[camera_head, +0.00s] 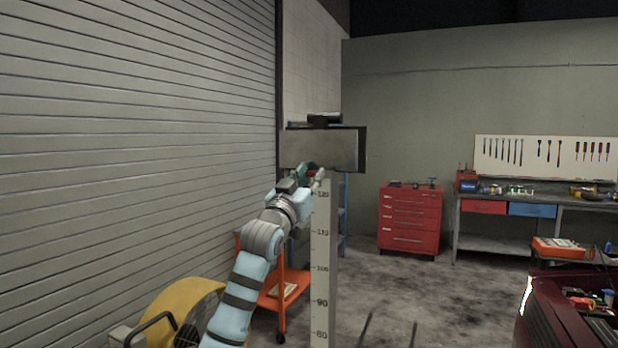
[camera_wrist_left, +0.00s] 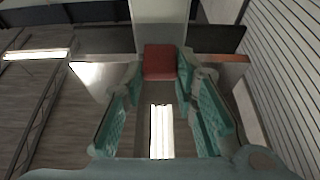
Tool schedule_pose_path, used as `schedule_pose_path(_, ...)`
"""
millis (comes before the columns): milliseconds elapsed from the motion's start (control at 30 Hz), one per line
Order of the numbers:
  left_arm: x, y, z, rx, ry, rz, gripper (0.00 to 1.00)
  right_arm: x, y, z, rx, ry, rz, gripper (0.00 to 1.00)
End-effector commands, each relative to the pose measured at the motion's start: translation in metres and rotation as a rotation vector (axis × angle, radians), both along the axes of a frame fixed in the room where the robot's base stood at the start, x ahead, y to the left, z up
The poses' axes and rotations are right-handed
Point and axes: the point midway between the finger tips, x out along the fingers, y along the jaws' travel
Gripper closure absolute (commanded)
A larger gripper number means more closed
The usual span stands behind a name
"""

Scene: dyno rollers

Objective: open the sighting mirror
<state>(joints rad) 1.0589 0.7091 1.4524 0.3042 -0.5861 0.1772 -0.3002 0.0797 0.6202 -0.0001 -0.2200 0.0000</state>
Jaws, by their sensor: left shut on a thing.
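The sighting mirror (camera_head: 335,148) is a flat grey panel, wider than tall, at the top of a pale post (camera_head: 321,270) with a height scale. A dark edge shows at its right side. My left gripper (camera_head: 311,173) is at the panel's lower edge, in front of the post top. In the left wrist view, its green-padded fingers (camera_wrist_left: 160,78) are shut on a red tab (camera_wrist_left: 160,60) at the mirror's lower edge. How far the mirror is swung is hard to tell. My right gripper is not in view.
A ribbed shutter wall (camera_head: 130,120) fills the left. An orange cart (camera_head: 285,292) stands behind my left arm. A red drawer cabinet (camera_head: 409,218) and a workbench (camera_head: 530,203) stand farther back right. A dark red car part (camera_head: 560,310) is at lower right. Floor between is mostly clear.

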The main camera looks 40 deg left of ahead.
Motion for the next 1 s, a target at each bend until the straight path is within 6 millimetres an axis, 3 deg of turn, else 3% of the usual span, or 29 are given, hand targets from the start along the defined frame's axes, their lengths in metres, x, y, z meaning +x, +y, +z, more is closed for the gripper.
schedule_pose_path(733,-0.007,-0.003,0.010,0.002,-0.006,-0.001,1.00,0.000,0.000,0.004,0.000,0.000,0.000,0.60)
schedule_pose_path(1000,-0.014,-0.007,0.023,0.006,-0.012,0.000,1.00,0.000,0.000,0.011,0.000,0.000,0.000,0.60)
